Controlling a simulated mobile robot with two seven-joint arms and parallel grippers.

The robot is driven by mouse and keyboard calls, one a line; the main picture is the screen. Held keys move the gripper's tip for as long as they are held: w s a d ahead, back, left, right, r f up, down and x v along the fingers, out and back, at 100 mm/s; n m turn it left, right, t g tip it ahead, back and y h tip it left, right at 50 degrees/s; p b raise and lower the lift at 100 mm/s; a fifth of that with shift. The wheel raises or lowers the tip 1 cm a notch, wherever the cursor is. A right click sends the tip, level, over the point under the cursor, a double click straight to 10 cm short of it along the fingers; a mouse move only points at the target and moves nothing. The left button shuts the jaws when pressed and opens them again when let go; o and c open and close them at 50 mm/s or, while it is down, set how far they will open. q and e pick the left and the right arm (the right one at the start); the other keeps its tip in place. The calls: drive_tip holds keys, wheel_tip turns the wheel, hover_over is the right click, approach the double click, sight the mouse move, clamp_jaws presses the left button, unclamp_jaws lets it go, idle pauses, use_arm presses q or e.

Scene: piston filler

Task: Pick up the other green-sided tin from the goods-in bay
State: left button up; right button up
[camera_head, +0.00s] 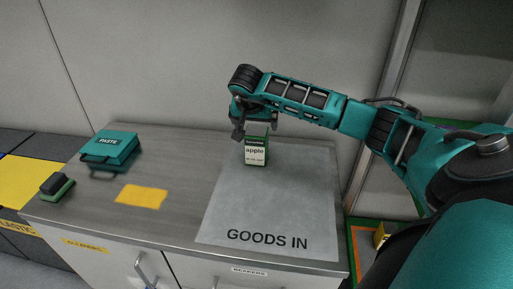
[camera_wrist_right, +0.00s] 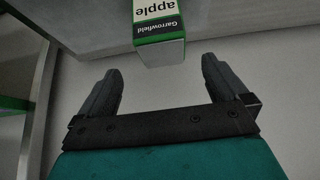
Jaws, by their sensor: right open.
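A green-sided tin (camera_head: 256,152) with a white "apple" label stands upright on the grey GOODS IN mat (camera_head: 225,218), near its back edge. My right gripper (camera_head: 245,124) is over the back of the mat, close to the tin's top. In the right wrist view the two fingers (camera_wrist_right: 160,88) are spread wide with nothing between them. The tin (camera_wrist_right: 158,22) shows there beyond the fingertips, roughly centred, with a gap to them. My left gripper is not in view.
A teal PASTE case (camera_head: 110,150) and a green block with a dark top (camera_head: 57,186) sit at the left of the counter (camera_head: 185,165). A yellow patch (camera_head: 141,196) lies between them and the mat. The front of the mat is clear. A wall stands behind.

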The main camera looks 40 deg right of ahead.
sight(256, 133)
drive_tip(key=b+x, duration=0.1)
drive_tip(key=x, duration=0.3)
drive_tip(key=shift+w+f, duration=0.15)
drive_tip(key=shift+f, duration=0.25)
drive_tip(key=b+x, duration=0.2)
drive_tip(key=x, duration=0.2)
drive_tip(key=shift+a+f, duration=0.1)
drive_tip(key=shift+f, duration=0.25)
drive_tip(key=shift+w+d+f, duration=0.2)
drive_tip(key=shift+d+f, duration=0.05)
drive_tip(key=shift+f, duration=0.05)
drive_tip(key=shift+c, duration=0.5)
drive_tip(key=shift+r, duration=0.1)
drive_tip(key=c, duration=1.3)
